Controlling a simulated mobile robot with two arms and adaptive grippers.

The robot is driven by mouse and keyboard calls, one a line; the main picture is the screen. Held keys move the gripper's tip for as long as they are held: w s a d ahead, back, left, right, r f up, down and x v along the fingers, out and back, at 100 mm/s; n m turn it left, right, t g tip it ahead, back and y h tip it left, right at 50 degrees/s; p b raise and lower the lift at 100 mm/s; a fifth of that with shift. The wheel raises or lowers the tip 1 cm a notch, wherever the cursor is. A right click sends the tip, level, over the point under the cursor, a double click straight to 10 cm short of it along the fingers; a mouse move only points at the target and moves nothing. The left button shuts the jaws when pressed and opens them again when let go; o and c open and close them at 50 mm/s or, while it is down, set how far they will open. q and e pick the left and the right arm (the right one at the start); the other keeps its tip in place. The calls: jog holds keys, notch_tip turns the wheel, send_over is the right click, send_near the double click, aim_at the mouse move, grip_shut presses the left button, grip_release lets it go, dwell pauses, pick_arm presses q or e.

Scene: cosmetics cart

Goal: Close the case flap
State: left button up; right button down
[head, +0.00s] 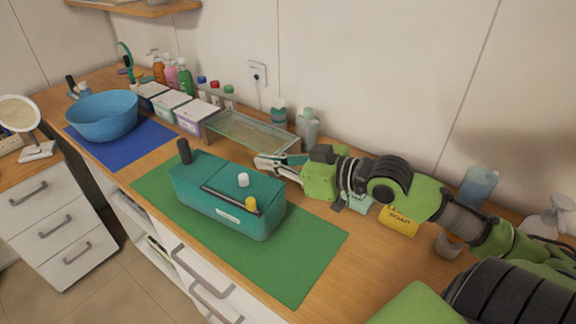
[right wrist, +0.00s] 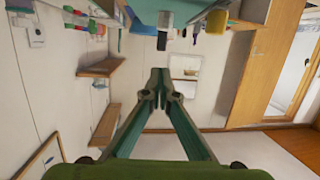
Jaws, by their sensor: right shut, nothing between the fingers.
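The teal case (head: 215,212) stands on the green mat on the counter. Its top looks like a flat teal panel with a dark bar (head: 231,199) along it; I cannot tell clearly how far the flap is open. A white-capped item (head: 243,180), a yellow-capped item (head: 251,204) and a black item (head: 184,151) stick up from the case. My right gripper (head: 262,164) is shut and empty, just behind the case's back right side. In the right wrist view its fingertips (right wrist: 159,88) meet, and the case's teal edge (right wrist: 145,12) shows above them. My left gripper is not in view.
Several bottles and small boxes line the wall. A blue bowl (head: 103,116) sits on a blue mat at left. A yellow soap box (head: 398,222) stands near my right arm. The green mat's front right part (head: 305,255) is clear.

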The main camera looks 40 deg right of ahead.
jog(key=shift+b+v, duration=0.3)
jog(key=shift+v, duration=2.25)
